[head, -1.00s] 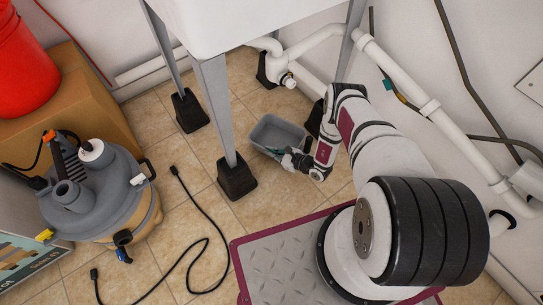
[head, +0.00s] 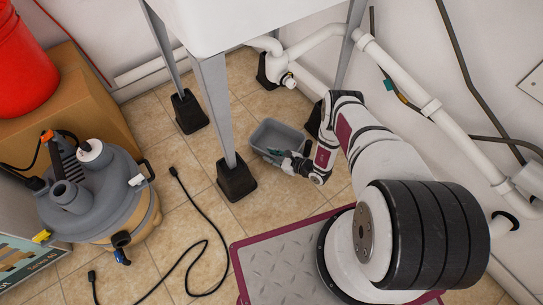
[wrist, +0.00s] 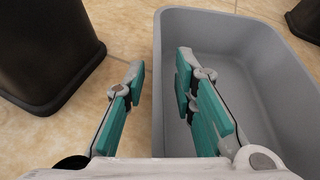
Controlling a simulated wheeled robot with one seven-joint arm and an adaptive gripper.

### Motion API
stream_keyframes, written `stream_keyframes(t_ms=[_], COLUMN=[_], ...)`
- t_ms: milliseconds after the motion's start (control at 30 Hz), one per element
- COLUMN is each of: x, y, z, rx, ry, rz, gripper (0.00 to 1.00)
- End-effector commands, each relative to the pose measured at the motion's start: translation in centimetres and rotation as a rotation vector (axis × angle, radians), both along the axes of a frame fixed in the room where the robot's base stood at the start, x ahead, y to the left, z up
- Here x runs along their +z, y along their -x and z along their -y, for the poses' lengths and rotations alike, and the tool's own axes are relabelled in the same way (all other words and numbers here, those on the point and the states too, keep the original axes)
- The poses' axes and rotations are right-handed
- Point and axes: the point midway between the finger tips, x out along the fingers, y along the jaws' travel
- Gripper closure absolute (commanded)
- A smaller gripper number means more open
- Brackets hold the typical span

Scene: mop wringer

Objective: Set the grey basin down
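The grey basin (head: 284,129) appears to rest on the tile floor under the white sink, behind its front leg. It fills the right of the wrist view (wrist: 250,45) and looks empty. My gripper (wrist: 160,66) is open and straddles the basin's left wall. One teal-padded finger is outside the wall and the other is inside. Gaps show between the pads and the wall. In the head view, my gripper (head: 278,154) is at the basin's near side, partly hidden by my wrist.
The sink's front leg with a black foot (head: 236,178) stands close left of the basin; the foot also shows in the wrist view (wrist: 45,50). White pipes (head: 400,85) run behind. A grey vacuum (head: 90,195) and black cable (head: 205,220) lie left. Open tiles lie nearer.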

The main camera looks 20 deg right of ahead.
Motion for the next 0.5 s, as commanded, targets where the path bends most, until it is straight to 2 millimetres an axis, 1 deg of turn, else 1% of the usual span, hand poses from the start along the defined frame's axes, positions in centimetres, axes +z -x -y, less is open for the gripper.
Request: stream_keyframes(t_ms=[167, 500], x=[1.1, 3.7], y=[1.6, 6.7], z=[1.4, 5.1], rx=[-0.004, -0.004], ry=[0.0, 0.0], rz=[-0.002, -0.002], gripper=[0.75, 0.75])
